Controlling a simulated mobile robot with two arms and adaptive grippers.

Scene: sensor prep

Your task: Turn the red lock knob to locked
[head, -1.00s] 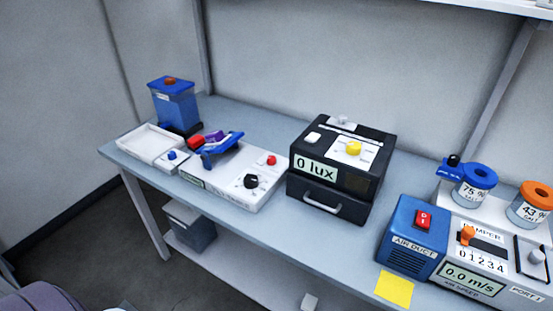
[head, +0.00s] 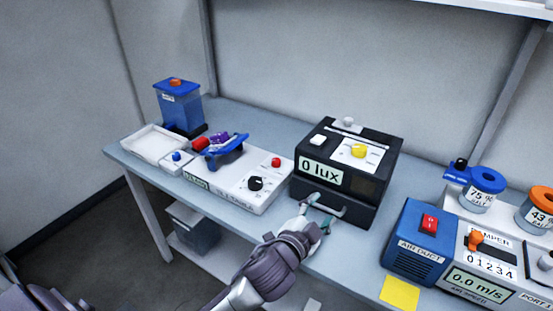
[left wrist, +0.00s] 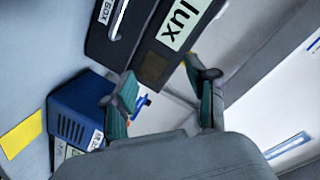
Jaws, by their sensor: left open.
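A small red knob (head: 276,161) stands on the white panel unit (head: 228,182), behind a black knob (head: 255,183). I take it as the lock knob; its label is too small to read. My left gripper (head: 318,212) is open and empty, in front of the drawer of the black lux box (head: 345,160), to the right of and nearer than the red knob. In the left wrist view its two teal fingers (left wrist: 160,75) are spread, with the box front beyond them. I cannot make out the red knob there. My right gripper is not in view.
The drawer handle (head: 328,204) is close to my left fingers. A blue air duct box (head: 413,245) with a red switch (head: 430,222) stands to the right. A blue clamp-like thing (head: 225,150) and a white tray (head: 153,143) are to the left.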

